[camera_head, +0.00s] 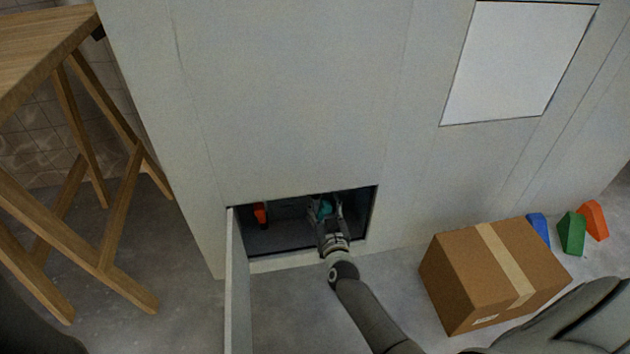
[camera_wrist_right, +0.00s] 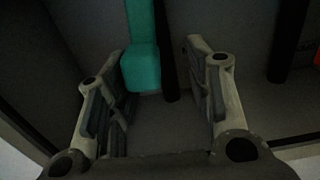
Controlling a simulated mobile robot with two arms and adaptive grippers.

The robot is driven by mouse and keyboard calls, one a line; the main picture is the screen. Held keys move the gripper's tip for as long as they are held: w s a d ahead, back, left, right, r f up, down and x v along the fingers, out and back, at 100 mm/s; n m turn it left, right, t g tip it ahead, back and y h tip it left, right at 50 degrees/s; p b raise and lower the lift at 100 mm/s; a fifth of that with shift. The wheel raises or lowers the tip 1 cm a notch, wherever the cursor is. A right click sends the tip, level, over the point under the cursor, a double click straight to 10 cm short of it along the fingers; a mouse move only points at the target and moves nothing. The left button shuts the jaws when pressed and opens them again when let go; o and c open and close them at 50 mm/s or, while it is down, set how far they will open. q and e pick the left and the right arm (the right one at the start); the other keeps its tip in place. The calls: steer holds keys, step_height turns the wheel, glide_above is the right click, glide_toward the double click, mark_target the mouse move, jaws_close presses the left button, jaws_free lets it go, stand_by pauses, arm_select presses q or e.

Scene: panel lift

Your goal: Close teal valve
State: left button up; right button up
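The teal valve (camera_head: 325,208) is inside the low opening in the grey wall, partly hidden by my right gripper in the head view. In the right wrist view its teal handle (camera_wrist_right: 141,66) hangs down from the top edge, nearer the left finger. My right gripper (camera_head: 325,212) reaches into the opening. In the right wrist view (camera_wrist_right: 165,85) its two fingers are spread apart, with the lower end of the teal handle close to the left finger. I cannot tell whether they touch. My left gripper does not show.
The opening's door (camera_head: 236,285) stands swung out at its left side. A red-orange part (camera_head: 260,215) is inside on the left. A cardboard box (camera_head: 495,275) sits on the floor to the right, with blue, green and orange blocks (camera_head: 572,233) behind it. A wooden trestle table (camera_head: 75,170) stands left.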

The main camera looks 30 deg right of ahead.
steer(key=p+v, duration=0.5)
steer(key=v, duration=0.5)
steer(key=a+r+t+p, duration=0.1)
steer(key=a+r+t, duration=0.1)
steer(key=r, duration=0.9)
steer(key=s+a+r+t+y+p, duration=0.1)
steer(key=a+r+t, duration=0.2)
steer(key=r, duration=0.7)
steer(key=shift+r+n+t+p, duration=0.3)
steer(key=shift+r+p, duration=0.1)
steer(key=shift+s, duration=0.1)
